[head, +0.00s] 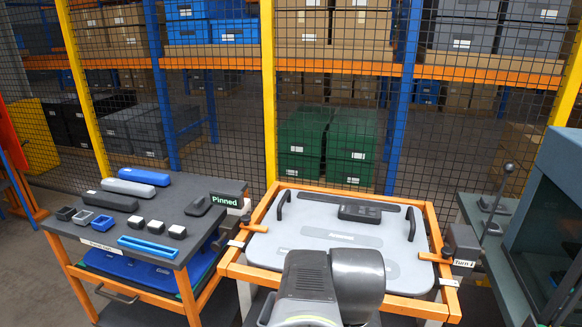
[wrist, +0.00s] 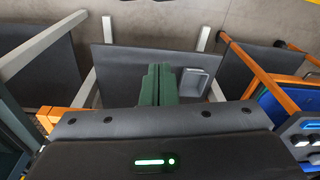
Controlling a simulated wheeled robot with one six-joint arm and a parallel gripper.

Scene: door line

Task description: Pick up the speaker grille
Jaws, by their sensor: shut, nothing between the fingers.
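I cannot tell for certain which thing is the speaker grille. In the wrist view a grey square piece with rounded corners (wrist: 195,83) lies on a dark tabletop (wrist: 120,65), just right of my fingertips and apart from them in the picture. My gripper (wrist: 160,72) shows there as two green fingers pressed together, with nothing between them. In the head view my arm covers the front of a light grey door panel (head: 300,243), and my fingers are hidden. The panel carries a dark switch block (head: 360,213) and two black handles.
Left in the head view, a dark-topped cart (head: 185,205) bears long rounded pieces (head: 137,175), small cups (head: 83,216), a blue strip (head: 147,246) and small switches. An orange frame (head: 400,305) surrounds the panel. A teal cabinet (head: 550,220) stands right. Mesh fencing closes the back.

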